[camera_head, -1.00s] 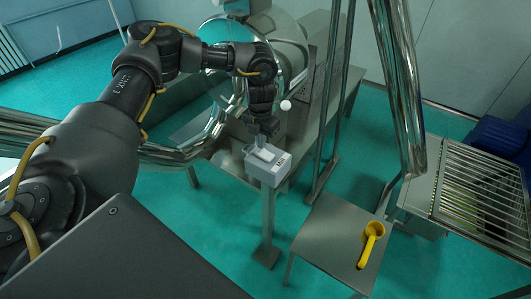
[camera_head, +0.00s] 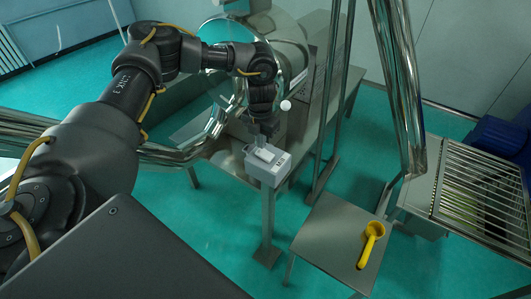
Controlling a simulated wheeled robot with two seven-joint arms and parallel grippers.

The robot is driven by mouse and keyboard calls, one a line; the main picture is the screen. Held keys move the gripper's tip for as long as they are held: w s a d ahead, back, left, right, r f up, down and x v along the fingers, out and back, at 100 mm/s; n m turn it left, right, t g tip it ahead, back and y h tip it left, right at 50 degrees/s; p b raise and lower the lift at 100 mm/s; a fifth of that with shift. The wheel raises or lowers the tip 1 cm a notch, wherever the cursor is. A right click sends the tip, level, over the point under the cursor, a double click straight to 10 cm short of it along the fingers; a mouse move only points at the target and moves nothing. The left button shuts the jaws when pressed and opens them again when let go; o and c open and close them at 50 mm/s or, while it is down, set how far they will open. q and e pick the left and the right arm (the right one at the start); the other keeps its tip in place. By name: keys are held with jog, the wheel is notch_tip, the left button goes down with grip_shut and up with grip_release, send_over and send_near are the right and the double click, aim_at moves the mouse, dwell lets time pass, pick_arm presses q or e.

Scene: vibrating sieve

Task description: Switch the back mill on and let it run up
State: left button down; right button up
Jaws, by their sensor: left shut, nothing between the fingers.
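The back mill (camera_head: 292,32) is a large shiny metal drum on a metal frame at the upper middle. A small grey switch box (camera_head: 270,169) with a light top and small marks on its front stands on a post in front of it. My left arm reaches in from the left, and my left gripper (camera_head: 262,142) points down at the top of the box. Its fingers are shut with nothing between them. The tips are at or just above the box top; I cannot tell whether they touch. My right gripper is not in view.
A yellow scoop (camera_head: 371,240) lies on a small metal table (camera_head: 335,235) at the lower right. A barred metal grate (camera_head: 480,190) stands at the right. Shiny pipes and upright posts (camera_head: 335,100) stand close to the right of the box. The green floor is open at the lower middle.

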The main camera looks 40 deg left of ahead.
pick_arm(q)
jog(key=shift+f, duration=0.35)
dwell(0.4)
jog(key=shift+f+b, duration=0.6)
jog(key=shift+f, duration=0.1)
dwell(0.4)
notch_tip(320, 180, up, 7)
jog(key=p, duration=0.6)
dwell(0.5)
